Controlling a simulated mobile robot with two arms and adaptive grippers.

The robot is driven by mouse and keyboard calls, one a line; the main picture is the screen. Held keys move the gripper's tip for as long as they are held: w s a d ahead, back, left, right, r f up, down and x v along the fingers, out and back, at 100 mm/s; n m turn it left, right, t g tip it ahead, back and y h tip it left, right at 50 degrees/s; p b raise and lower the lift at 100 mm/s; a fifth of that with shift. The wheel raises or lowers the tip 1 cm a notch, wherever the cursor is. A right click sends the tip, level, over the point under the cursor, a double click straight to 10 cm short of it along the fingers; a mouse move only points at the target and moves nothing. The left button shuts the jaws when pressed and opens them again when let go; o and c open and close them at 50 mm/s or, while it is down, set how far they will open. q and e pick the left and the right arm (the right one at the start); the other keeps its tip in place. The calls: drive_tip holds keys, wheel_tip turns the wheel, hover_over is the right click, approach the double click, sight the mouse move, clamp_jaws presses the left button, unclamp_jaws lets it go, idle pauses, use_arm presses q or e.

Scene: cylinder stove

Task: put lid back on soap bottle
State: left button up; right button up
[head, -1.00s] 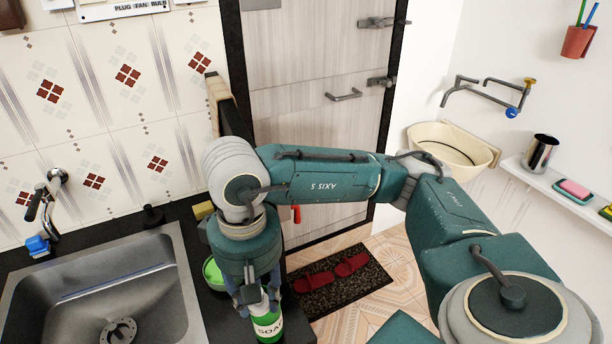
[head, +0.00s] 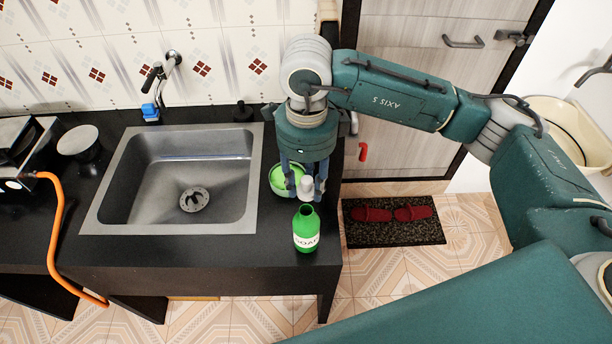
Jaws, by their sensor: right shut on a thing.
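The green soap bottle (head: 306,230), with a white label, stands upright on the black counter near its right front corner. Its neck shows dark at the top, with no lid on it. My right gripper (head: 306,190) points down just behind the bottle and is shut on the small white lid (head: 306,188). In the picture the lid appears just above the bottle's mouth, apart from it. How far behind the mouth it is I cannot tell. My left gripper is not in view.
A green bowl (head: 277,182) sits right behind and left of the gripper. The steel sink (head: 105,205) is to the left. A stove (head: 22,150) with an orange hose (head: 55,225) is at far left. The counter's right edge is close to the bottle.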

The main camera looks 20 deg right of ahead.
sight(306, 210)
drive_tip(key=shift+f, duration=0.15)
drive_tip(key=shift+f+b, duration=0.35)
drive_tip(key=shift+f, duration=0.5)
wheel_tip(306, 210, down, 4)
drive_tip(key=shift+r+b, duration=0.2)
drive_tip(key=shift+b, duration=0.95)
drive_tip(key=shift+f+b, duration=0.4)
drive_tip(key=shift+b, duration=0.1)
drive_tip(key=shift+b, duration=0.7)
drive_tip(key=shift+f+b, duration=0.2)
drive_tip(key=shift+b, duration=0.7)
idle(0.5)
idle(0.4)
drive_tip(key=o, duration=0.8)
